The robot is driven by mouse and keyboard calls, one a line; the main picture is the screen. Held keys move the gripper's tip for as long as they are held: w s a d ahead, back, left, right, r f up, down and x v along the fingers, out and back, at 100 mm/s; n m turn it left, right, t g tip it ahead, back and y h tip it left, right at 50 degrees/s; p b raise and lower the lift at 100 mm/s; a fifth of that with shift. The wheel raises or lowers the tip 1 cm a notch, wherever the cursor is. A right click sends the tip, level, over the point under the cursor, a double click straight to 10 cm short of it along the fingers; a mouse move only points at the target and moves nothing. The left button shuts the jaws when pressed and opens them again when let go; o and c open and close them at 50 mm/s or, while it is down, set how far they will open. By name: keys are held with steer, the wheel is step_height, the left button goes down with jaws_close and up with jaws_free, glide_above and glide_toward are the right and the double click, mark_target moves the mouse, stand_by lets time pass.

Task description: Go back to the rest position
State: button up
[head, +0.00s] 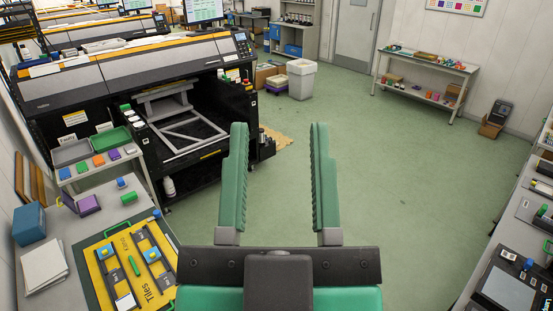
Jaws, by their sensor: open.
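My gripper (279,178) is in the lower middle of the head view, with its two green ribbed fingers standing wide apart. Nothing is between the fingers; only bare green floor shows there. The gripper is apart from the tables on both sides. No ink bottle is in its grasp.
A large black and yellow printer (110,75) stands at the left. In front of it is a table with a yellow tile board (105,262), trays and small coloured blocks. The green floor (410,190) between is clear.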

step_height(320, 180, up, 8)
steer(key=p, duration=0.8)
steer(key=shift+a, duration=0.15)
